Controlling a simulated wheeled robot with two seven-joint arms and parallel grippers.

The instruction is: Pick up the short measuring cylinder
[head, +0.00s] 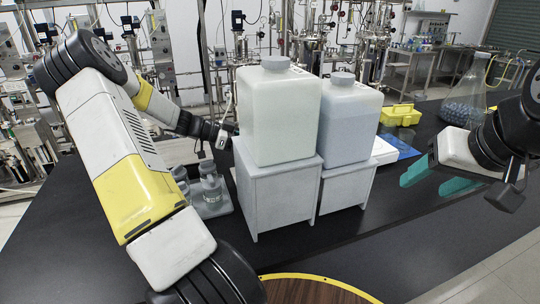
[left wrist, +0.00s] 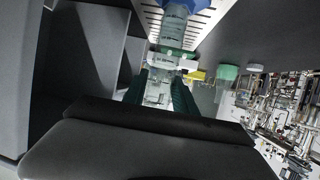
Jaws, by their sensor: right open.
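In the left wrist view a clear measuring cylinder (left wrist: 160,88) shows beyond and between the dark green fingers of my left gripper (left wrist: 159,97). The fingers stand apart; contact with the glass cannot be told. Another clear vessel with blue marking (left wrist: 176,22) stands behind it, higher in the picture. In the head view my left gripper is hidden behind the large white jug (head: 278,115) and its grey stand (head: 285,190). The cylinders cannot be made out there. My right gripper (head: 437,181) is open and empty over the right part of the bench, its teal fingers spread.
A second jug (head: 348,120) stands on another grey stand (head: 347,190), right of the first. Small glass bottles (head: 211,183) stand left of the stands. A yellow box (head: 400,115), blue tray (head: 406,148) and conical flask (head: 464,95) are at right. The black bench front (head: 330,262) is clear.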

